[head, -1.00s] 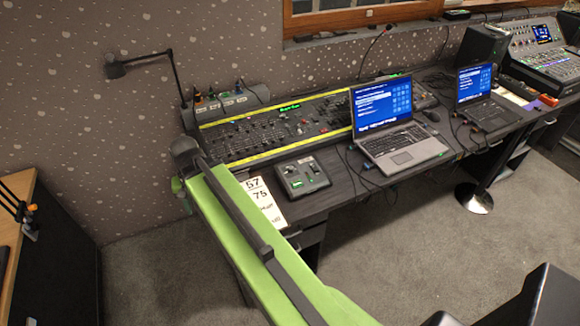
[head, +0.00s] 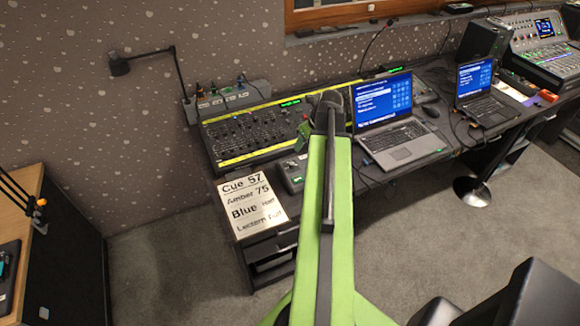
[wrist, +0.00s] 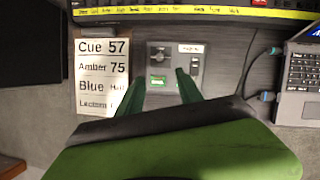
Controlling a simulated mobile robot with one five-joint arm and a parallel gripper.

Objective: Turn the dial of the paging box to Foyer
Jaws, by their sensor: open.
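The paging box is a small grey box. The dial's setting is too small to read. My gripper (wrist: 160,76) is open and empty, its two green fingers reaching over the box's lower part. I cannot tell their height above it.
A cue card (wrist: 103,75) lies just left of the box. The lighting desk (head: 245,138) with yellow strips stands behind it. A laptop (head: 400,140) and cables (wrist: 262,72) are to the right. A lamp (head: 120,67) stands at the back left.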

